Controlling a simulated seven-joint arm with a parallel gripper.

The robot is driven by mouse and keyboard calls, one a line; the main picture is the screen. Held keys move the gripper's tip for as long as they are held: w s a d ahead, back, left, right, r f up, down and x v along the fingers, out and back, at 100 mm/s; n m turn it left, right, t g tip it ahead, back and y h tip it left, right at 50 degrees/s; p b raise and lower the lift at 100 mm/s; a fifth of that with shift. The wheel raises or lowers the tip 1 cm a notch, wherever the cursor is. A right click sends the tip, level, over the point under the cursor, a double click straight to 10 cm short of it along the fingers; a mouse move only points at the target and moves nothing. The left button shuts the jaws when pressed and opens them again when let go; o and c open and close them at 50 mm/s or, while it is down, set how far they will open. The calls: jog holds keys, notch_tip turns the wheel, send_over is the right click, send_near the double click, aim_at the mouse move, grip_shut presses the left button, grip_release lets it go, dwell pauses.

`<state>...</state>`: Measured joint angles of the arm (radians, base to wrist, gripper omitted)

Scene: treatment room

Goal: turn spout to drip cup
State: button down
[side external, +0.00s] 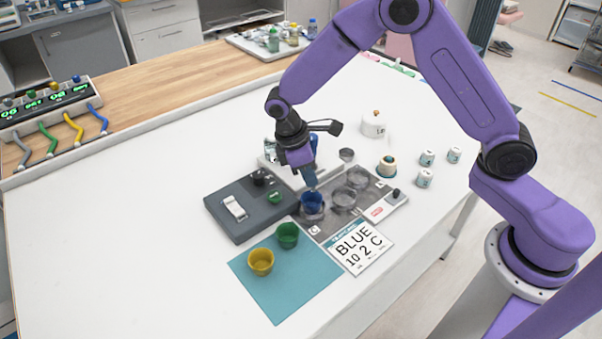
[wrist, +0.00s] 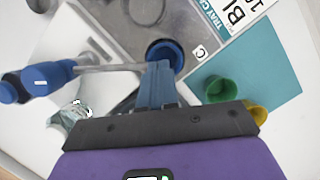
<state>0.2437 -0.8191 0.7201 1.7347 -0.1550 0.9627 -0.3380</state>
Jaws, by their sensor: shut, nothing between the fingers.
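In the wrist view, a thin grey spout (wrist: 112,67) runs right from a blue fitting (wrist: 48,76) and ends beside my fingertips; I cannot tell whether they touch it. My gripper (side external: 311,186), with blue fingers, is shut and empty, low over the blue cup (side external: 312,204). It also shows in the wrist view (wrist: 160,68), with the blue cup (wrist: 170,50) just beyond it. Two clear cups (side external: 344,198) (side external: 358,178) stand beside the blue one on a grey tray. A smaller grey cup (side external: 346,155) stands behind. Which is the drip cup is unclear. My gripper hides much of the dispenser.
A dark grey box (side external: 228,226) with a white switch is left of the tray. Green (side external: 287,236) and yellow (side external: 261,262) cups stand on a teal mat (side external: 290,292). A "BLUE 10 2 C" card (side external: 358,248) lies in front. Small jars (side external: 425,178) stand right. The table's left is clear.

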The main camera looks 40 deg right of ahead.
jog(key=s+d+n+t, duration=0.3)
jog(key=d+n, duration=0.8)
jog(key=w+d+n+t+y, duration=0.1)
jog(key=w+d+n, duration=0.5)
jog(key=w+d, duration=0.2)
jog(key=shift+w+d+t, duration=0.2)
jog(key=shift+d+t, duration=0.1)
jog(key=shift+d, duration=0.65)
dwell(0.4)
